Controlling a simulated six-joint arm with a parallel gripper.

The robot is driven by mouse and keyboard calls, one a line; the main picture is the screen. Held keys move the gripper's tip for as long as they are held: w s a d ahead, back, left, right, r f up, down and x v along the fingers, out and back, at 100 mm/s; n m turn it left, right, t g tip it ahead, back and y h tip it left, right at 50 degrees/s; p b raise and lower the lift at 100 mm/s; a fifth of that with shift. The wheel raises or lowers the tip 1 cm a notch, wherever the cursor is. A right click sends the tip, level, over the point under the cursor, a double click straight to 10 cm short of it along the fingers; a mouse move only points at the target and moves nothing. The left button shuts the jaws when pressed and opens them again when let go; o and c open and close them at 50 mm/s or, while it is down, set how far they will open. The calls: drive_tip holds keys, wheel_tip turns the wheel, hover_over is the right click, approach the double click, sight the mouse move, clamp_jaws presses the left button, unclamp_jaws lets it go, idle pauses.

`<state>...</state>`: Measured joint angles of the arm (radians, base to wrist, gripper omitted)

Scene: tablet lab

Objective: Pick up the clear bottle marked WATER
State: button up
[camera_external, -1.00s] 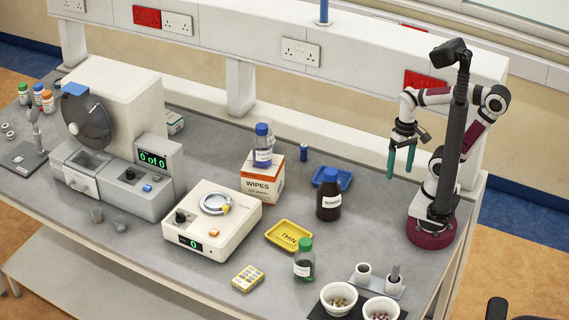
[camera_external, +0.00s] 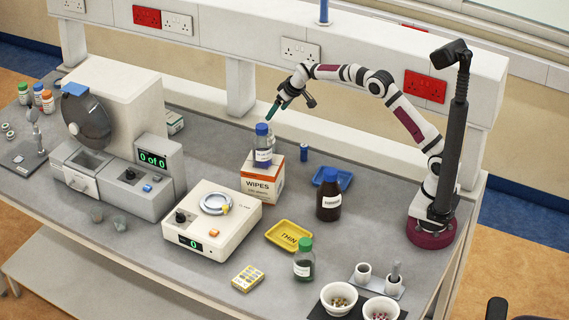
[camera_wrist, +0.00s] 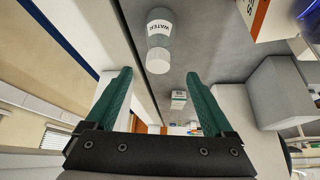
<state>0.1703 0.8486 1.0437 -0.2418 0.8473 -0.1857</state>
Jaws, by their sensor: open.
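The clear bottle marked WATER (camera_wrist: 158,30) shows at the top centre of the wrist view, with its pale cap towards me. It stands on the grey bench, ahead of my gripper and roughly in line with the gap between the fingers. My gripper (camera_wrist: 157,76) is open, with two green fingers and nothing between them. In the external view my gripper (camera_external: 276,108) is at the back of the bench, above and behind the blue-capped bottle (camera_external: 262,155). The clear bottle is mostly hidden there behind that bottle.
The blue-capped bottle stands on the WIPES box (camera_external: 262,184), close to my gripper. A brown bottle (camera_external: 329,200), a blue tray (camera_external: 345,178) and a small blue cylinder (camera_external: 304,153) lie to the right. The back rail with sockets (camera_external: 300,52) runs behind.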

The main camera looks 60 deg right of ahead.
sight(270, 122)
drive_tip(key=x, duration=1)
drive_tip(key=shift+d, duration=0.1)
drive_tip(key=shift+r, duration=0.1)
clamp_jaws()
